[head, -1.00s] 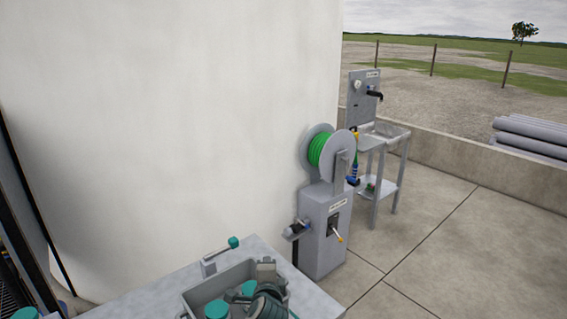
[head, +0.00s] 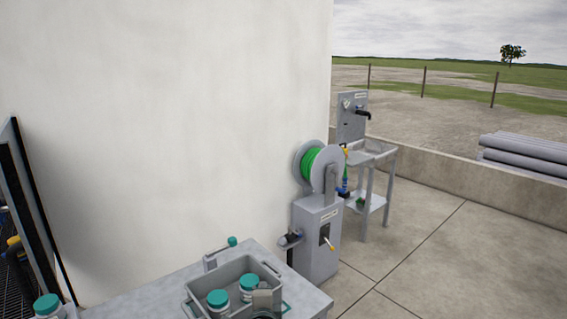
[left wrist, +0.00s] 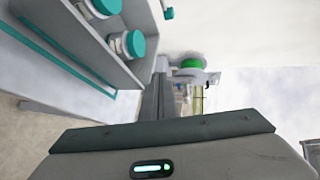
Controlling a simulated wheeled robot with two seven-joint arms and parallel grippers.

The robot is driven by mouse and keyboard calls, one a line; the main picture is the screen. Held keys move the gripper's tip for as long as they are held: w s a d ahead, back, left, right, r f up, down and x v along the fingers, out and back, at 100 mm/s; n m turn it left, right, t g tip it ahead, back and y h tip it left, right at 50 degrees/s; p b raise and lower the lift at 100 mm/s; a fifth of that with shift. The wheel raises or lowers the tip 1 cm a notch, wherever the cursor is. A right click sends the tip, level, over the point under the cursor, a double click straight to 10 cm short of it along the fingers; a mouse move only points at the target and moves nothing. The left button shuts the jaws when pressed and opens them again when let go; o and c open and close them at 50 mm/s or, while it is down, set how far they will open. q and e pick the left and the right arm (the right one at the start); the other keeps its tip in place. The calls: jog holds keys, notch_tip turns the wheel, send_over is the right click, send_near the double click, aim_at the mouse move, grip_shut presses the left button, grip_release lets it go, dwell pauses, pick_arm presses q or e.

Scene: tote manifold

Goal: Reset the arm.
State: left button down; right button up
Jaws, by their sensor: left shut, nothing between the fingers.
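My left gripper (head: 262,299) shows at the bottom edge of the head view, over the near right corner of a grey tote (head: 190,296). Its fingers are shut with nothing between them, and most of the hand is cut off by the frame. In the left wrist view the shut fingers (left wrist: 161,78) point away from the camera, beside the tote wall (left wrist: 75,42). Two white jars with teal lids, one (head: 218,299) and another (head: 249,282), stand in the tote. My right gripper is not in view.
The tote sits on a grey bench (head: 312,299). Another teal-lidded jar (head: 47,306) is at the lower left. A green hose reel (head: 318,165) on a pedestal and a sink stand (head: 372,150) are beyond. A large pale wall (head: 170,130) rises behind. The concrete floor (head: 450,260) at right is clear.

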pick_arm(q)
jog(key=s+a+f+n+g, duration=0.3)
jog(key=s+a+f+n, duration=0.15)
jog(key=s+f, duration=0.4)
jog(key=s+a+f+n+g, duration=0.25)
jog(key=s+a+f, duration=0.35)
jog(key=s, duration=0.5)
jog(key=s+a+f+n+g+h, duration=0.1)
jog(key=s+a+n+g, duration=0.25)
jog(key=s, duration=1.15)
jog(key=s+a+f+n+g, duration=0.1)
jog(key=s+a+n+g, duration=0.3)
jog(key=s, duration=1.1)
notch_tip(320, 180, down, 27)
jog(key=d+t, duration=0.1)
jog(key=s+a+f+g, duration=0.1)
jog(key=s+a+f, duration=0.2)
jog(key=s+f, duration=1.6)
